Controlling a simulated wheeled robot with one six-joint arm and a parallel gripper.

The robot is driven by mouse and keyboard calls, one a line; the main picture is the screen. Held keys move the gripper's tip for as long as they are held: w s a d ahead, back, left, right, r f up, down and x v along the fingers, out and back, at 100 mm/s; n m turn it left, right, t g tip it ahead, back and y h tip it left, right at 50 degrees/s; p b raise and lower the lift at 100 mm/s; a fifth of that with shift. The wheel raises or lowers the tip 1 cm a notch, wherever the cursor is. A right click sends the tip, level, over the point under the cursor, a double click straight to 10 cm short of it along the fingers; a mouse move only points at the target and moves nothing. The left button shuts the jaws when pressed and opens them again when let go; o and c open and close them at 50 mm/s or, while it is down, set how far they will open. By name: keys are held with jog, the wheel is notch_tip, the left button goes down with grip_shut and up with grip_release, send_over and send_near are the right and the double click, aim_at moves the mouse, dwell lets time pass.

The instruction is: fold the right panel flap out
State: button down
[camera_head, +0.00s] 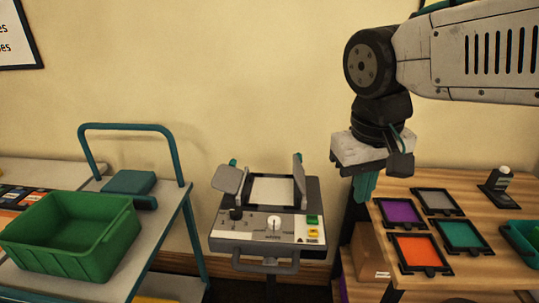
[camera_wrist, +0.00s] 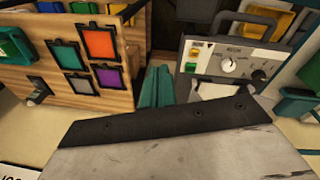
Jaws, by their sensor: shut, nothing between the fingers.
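The grey panel device (camera_head: 266,228) stands in the middle of the head view, with a pale panel (camera_head: 272,190), a knob and coloured buttons on its front. Its right flap (camera_head: 299,180) stands up, nearly edge-on, at the panel's right side. Its left flap (camera_head: 229,179) leans outward to the left. My gripper (camera_head: 364,188), with teal fingers, is shut and empty, pointing down to the right of the device and apart from it. In the wrist view the fingers (camera_wrist: 155,88) are together, and the device (camera_wrist: 232,60) appears upside down; the flaps are mostly hidden there.
A cart on the left carries a green bin (camera_head: 75,235) and a teal box (camera_head: 129,182). The wall is close behind the device.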

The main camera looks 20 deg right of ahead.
aim_at(299, 170)
jog(key=w+a+m+h, duration=0.2)
jog(key=w+a, duration=0.2)
jog(key=w, duration=0.5)
jog(key=w+a+m+t+h, duration=0.15)
jog(key=w+a, duration=0.25)
jog(key=w, duration=0.5)
jog(key=w+a+m+h, duration=0.1)
jog(key=w+a+h, duration=0.1)
jog(key=w+a, duration=0.45)
jog(key=shift+g, duration=0.25)
jog(key=w+d+f, duration=0.1)
jog(key=d+f, duration=0.1)
jog(key=w+d+f, duration=0.1)
jog(key=d+f, duration=0.1)
jog(key=d, duration=0.1)
jog(key=w+d+f, duration=0.1)
jog(key=d+f, duration=0.1)
jog(key=f, duration=0.1)
jog(key=shift+w+d+f, duration=0.1)
jog(key=shift+w+d, duration=0.1)
jog(key=shift+s+d, duration=0.3)
jog(key=shift+d, duration=0.3)
jog(key=shift+s+d, duration=0.25)
jog(key=shift+d, duration=0.35)
jog(key=shift+s+d, duration=0.25)
jog(key=shift+d, duration=0.4)
